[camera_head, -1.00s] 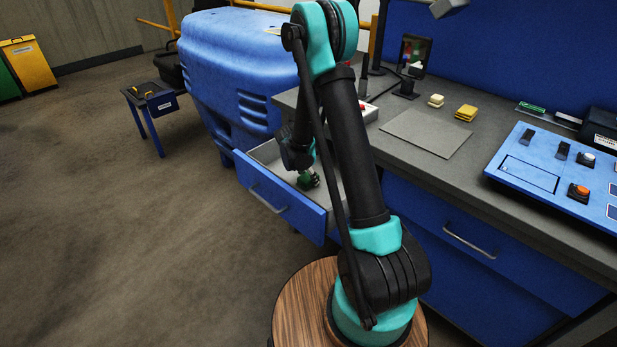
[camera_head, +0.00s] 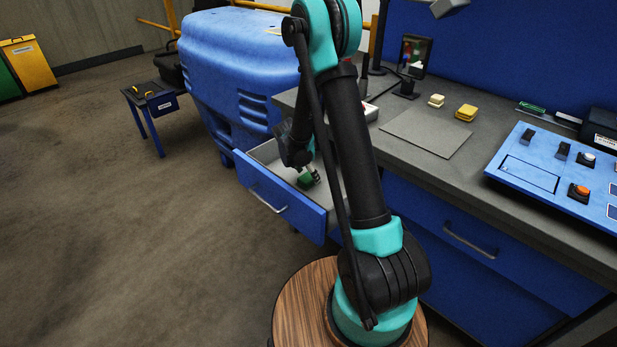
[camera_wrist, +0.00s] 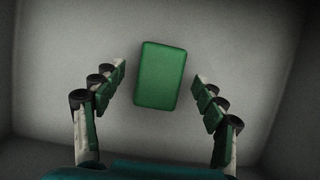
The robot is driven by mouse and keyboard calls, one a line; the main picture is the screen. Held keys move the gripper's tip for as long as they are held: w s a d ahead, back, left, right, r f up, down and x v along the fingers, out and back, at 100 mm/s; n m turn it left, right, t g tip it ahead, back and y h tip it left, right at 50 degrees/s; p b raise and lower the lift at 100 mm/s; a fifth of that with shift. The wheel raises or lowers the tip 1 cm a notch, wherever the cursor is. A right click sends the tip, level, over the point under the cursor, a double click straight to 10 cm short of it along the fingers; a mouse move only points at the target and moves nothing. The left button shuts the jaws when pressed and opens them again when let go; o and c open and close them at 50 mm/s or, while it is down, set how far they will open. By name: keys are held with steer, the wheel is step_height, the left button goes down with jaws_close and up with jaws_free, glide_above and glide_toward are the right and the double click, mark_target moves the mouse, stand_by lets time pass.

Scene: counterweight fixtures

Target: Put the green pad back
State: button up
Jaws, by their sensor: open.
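The green pad (camera_wrist: 160,76) lies flat on the pale floor of the open drawer, seen from above in the wrist view. It also shows as a small green block in the head view (camera_head: 304,181). My gripper (camera_wrist: 159,80) is open, with one finger on each side of the pad and a gap on both sides. In the head view my gripper (camera_head: 314,174) is inside the drawer, partly behind my arm. The blue-fronted drawer (camera_head: 279,200) is pulled out from under the bench.
The drawer's walls surround my gripper closely. On the bench are a grey mat (camera_head: 426,132), a cream block (camera_head: 436,100), a yellow block (camera_head: 467,112) and a blue control panel (camera_head: 560,172). A large blue machine (camera_head: 235,65) stands beyond the drawer.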

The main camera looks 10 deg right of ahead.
steer(key=v, duration=1)
steer(key=s+d+r+m+y, duration=0.1)
steer(key=s+d+m, duration=0.1)
steer(key=s+m, duration=0.4)
steer(key=s+d+r+m+y, duration=0.1)
steer(key=s+d+r+m, duration=0.1)
steer(key=s+m, duration=0.4)
steer(key=s+d+r+m+t+y, duration=0.1)
steer(key=s+d+r+m, duration=0.1)
steer(key=s+m, duration=0.5)
steer(key=shift+s+d+r, duration=0.15)
steer(key=shift+s+d, duration=0.25)
steer(key=shift+s, duration=0.3)
steer(key=shift+s+d+r, duration=0.1)
steer(key=shift+s+d, duration=0.3)
steer(key=shift+s, duration=0.3)
steer(key=s+f+m, duration=0.1)
steer(key=s+m, duration=0.5)
steer(key=shift+f+y, duration=0.25)
steer(key=shift+y, duration=0.15)
steer(key=shift+d, duration=0.1)
steer(key=shift+c, duration=0.5)
